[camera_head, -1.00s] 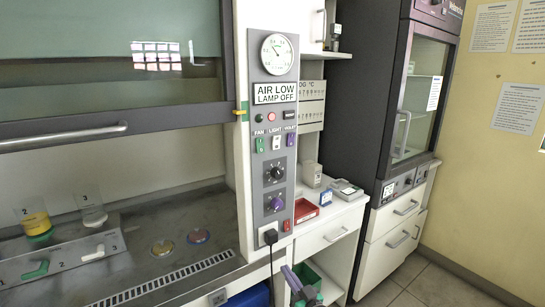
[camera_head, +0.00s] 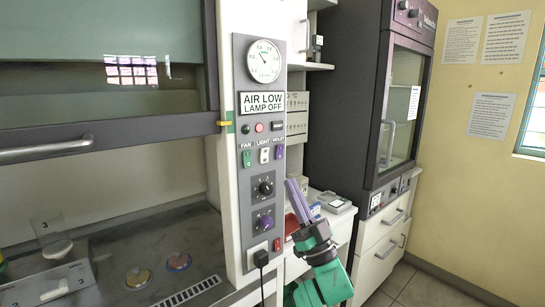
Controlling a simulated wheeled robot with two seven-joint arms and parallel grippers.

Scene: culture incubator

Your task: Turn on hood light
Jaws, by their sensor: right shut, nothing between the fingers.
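The hood's control panel (camera_head: 260,215) stands upright on the post right of the sash. Its LIGHT switch (camera_head: 264,156) is a white rocker between the green FAN switch (camera_head: 247,159) and the purple VIOLET switch (camera_head: 279,152). A sign (camera_head: 262,103) above reads "AIR LOW LAMP OFF". My right gripper (camera_head: 297,186) has purple fingers and a green body. It is shut and empty, pointing up, to the right of the panel's lower knobs and below the switches. It looks apart from the panel. My left gripper is out of view.
A round gauge (camera_head: 263,61) sits atop the panel. A black plug (camera_head: 261,259) with a cord is at its bottom. The hood sash (camera_head: 110,133) is partly raised at left. A red tray (camera_head: 291,223) and a small device (camera_head: 336,203) lie on the counter behind my gripper. A dark cabinet (camera_head: 372,110) stands at right.

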